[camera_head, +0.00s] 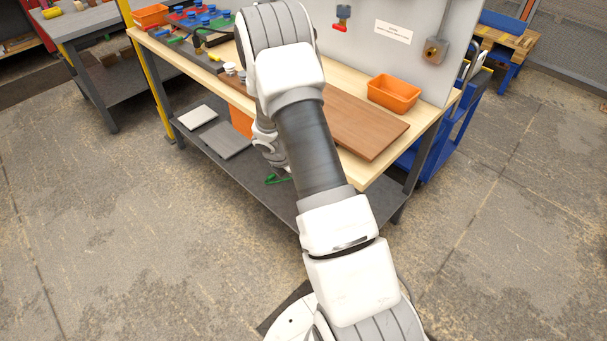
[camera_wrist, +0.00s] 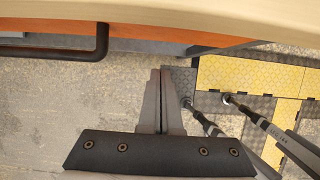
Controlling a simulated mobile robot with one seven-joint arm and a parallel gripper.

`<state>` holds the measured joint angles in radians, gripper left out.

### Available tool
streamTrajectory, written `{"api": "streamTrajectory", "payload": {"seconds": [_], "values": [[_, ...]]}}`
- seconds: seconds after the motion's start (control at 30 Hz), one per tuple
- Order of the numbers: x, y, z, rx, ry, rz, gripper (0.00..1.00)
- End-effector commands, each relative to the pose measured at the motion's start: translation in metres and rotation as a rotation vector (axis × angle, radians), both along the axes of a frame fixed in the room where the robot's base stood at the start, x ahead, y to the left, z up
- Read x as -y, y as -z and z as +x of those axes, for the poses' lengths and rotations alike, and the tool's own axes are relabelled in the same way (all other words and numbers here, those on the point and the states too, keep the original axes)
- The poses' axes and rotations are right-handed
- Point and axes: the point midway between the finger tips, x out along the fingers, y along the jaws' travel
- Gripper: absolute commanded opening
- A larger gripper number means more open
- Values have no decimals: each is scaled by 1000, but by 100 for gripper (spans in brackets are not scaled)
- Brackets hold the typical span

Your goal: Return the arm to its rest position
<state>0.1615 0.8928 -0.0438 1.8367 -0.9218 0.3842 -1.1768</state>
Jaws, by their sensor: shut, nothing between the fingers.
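My gripper (camera_wrist: 161,75) shows in the wrist view with its two grey fingers pressed together and nothing between them. It hangs over the floor in that view, near a pale wooden edge at the top. In the head view my arm stretches from the bottom right up over the workbench (camera_head: 359,176), and its white wrist parts hang by the bench's front edge. The fingers cannot be made out there. A brown wooden board (camera_head: 365,125) lies flat on the bench, partly hidden behind my arm.
An orange bin (camera_head: 394,93) stands behind the board. Coloured parts (camera_head: 205,19) lie at the bench's far left. A lower shelf (camera_head: 262,185) holds flat grey plates. The wrist view shows an orange panel with a dark handle (camera_wrist: 100,45). Concrete floor (camera_head: 130,240) is open at left.

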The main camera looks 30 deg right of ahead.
Motion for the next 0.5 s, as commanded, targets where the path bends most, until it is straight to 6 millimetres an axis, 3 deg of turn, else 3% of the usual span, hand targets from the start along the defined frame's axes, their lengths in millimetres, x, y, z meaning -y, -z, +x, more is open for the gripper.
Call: {"api": "streamTrajectory", "payload": {"seconds": [0.03,0.2,0.5], "values": [[-4,-19,0,8,0,-1,0],[-17,-54,-4,7,0,0,0],[-31,-87,-8,4,-1,0,0]]}}
